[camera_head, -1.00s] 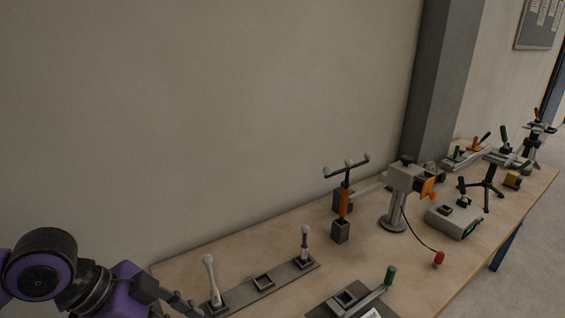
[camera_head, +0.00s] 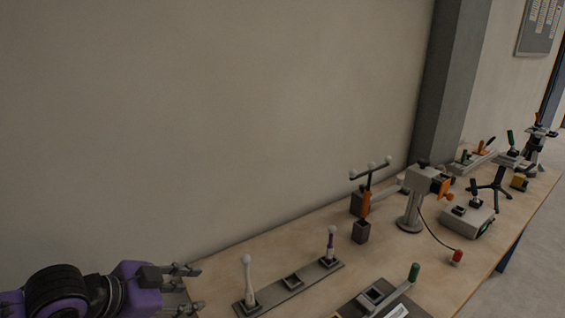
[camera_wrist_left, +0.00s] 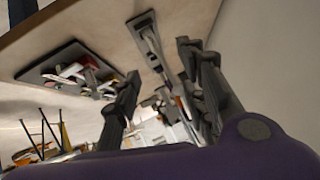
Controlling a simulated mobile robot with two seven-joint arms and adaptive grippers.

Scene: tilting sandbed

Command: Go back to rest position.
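My left gripper (camera_head: 198,288) reaches in from the lower left in the head view, past the near left corner of the wooden table (camera_head: 222,276). Its two dark fingers are spread and hold nothing. In the left wrist view its fingers (camera_wrist_left: 160,62) also stand apart with nothing gripped between them. The nearest item is a grey strip (camera_head: 272,292) with a white-topped stick (camera_head: 248,280) and a purple-and-white stick (camera_head: 331,246) in its sockets; a gap separates it from the gripper. My right gripper is in neither view.
A dark board with a green-handled lever (camera_head: 413,273) lies at the front. Behind are an orange-and-black stand (camera_head: 366,205), a grey stand (camera_head: 410,212), a red knob (camera_head: 457,256) on a cable and a grey box (camera_head: 468,216). A wall runs along the back.

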